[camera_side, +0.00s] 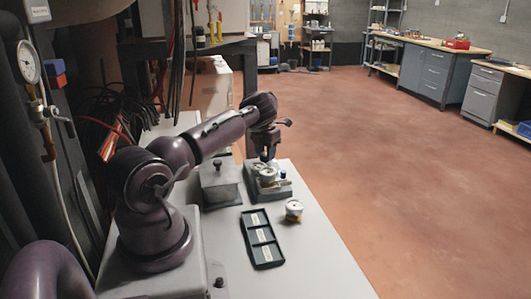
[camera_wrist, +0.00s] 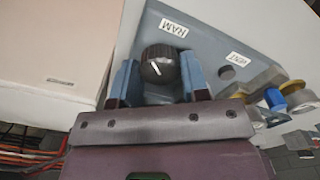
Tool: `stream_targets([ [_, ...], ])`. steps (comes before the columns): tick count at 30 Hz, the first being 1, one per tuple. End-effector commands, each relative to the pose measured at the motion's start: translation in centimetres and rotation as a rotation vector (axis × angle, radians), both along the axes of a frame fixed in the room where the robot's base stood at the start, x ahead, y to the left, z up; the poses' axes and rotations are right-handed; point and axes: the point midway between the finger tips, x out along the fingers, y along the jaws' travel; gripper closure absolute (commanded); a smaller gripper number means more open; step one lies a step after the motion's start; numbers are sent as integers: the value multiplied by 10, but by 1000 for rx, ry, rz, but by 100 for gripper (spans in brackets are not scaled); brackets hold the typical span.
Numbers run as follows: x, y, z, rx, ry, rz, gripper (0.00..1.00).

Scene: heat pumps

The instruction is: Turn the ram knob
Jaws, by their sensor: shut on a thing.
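The ram knob (camera_wrist: 160,65) is black and round with a white pointer line. It sits on a grey-blue panel (camera_wrist: 205,50) beside a white RAM label (camera_wrist: 173,28), which appears upside down in the wrist view. My gripper (camera_wrist: 160,78) has one blue finger on each side of the knob and is shut on it. In the side view my gripper (camera_side: 268,157) reaches down to the grey unit (camera_side: 280,191) on the bench; the knob cannot be made out there.
A second label (camera_wrist: 237,59) and blue and yellow fittings (camera_wrist: 275,97) lie right of the knob. On the bench are a grey box (camera_side: 220,190) with a black top knob, a black labelled tray (camera_side: 248,229) and a small round white part (camera_side: 293,207). The bench's right front is clear.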

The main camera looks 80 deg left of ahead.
Motion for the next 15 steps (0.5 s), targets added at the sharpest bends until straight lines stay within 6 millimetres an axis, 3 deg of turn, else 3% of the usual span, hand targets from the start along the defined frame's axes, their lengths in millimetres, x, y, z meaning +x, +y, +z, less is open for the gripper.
stream_targets([
  [8,0,-1,2,-4,3,0,82],
  [9,0,-1,2,-4,2,1,49],
  [11,0,0,1,-3,3,1,35],
  [15,0,0,1,-2,2,1,33],
])
